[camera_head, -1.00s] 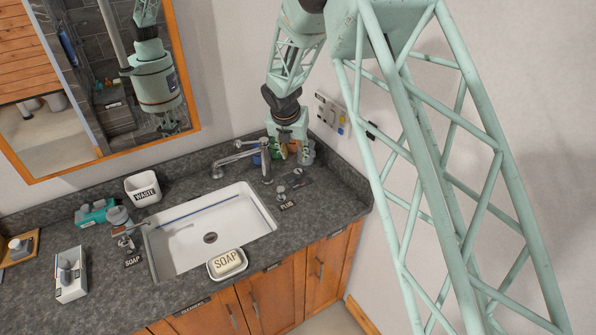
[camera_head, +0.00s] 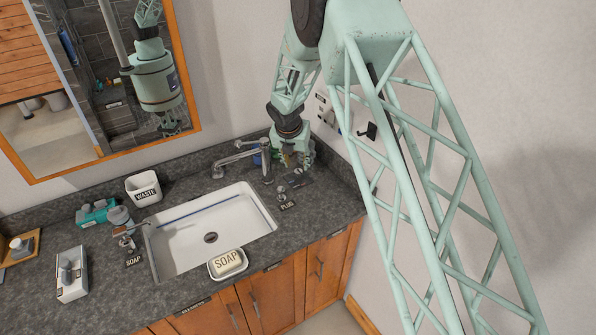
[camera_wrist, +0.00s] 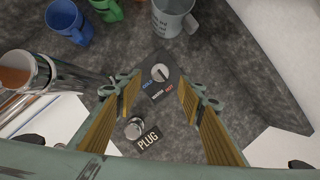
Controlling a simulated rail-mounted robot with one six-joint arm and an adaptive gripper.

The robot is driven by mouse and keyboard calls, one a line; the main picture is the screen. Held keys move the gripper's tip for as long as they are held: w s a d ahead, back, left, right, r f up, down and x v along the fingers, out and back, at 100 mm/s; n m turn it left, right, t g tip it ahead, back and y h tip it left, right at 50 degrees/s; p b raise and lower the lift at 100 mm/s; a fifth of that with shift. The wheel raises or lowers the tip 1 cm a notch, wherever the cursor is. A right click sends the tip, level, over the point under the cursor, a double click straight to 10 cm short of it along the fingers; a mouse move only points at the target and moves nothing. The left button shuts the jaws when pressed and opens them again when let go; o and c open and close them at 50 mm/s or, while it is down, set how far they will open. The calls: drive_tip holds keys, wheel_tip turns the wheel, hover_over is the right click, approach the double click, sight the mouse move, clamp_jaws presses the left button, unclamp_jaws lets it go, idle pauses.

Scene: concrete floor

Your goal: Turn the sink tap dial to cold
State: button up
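The tap dial (camera_wrist: 158,73) is a small round pale knob on a dark plate in the wrist view. The plate has a blue cold label (camera_wrist: 148,85) at left and a red hot label (camera_wrist: 169,89) at right. The knob has a dark mark, too small to read its setting surely. My gripper (camera_wrist: 159,88) is open, its two yellow-padded fingers on either side of the plate, apparently apart from the knob. In the head view my gripper (camera_head: 297,162) is just above the dial plate (camera_head: 298,180), right of the silver tap (camera_head: 265,162).
A plug knob (camera_wrist: 134,128) with its label stands near the left finger. Blue (camera_wrist: 68,22), green and grey (camera_wrist: 173,17) mugs stand behind the dial. The white sink (camera_head: 185,245) lies left, with a soap dish (camera_head: 228,264) at its front. The wall is close at right.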

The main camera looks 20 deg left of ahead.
sight(298, 171)
drive_tip(key=shift+x, duration=3.55)
drive_tip(key=c, duration=0.8)
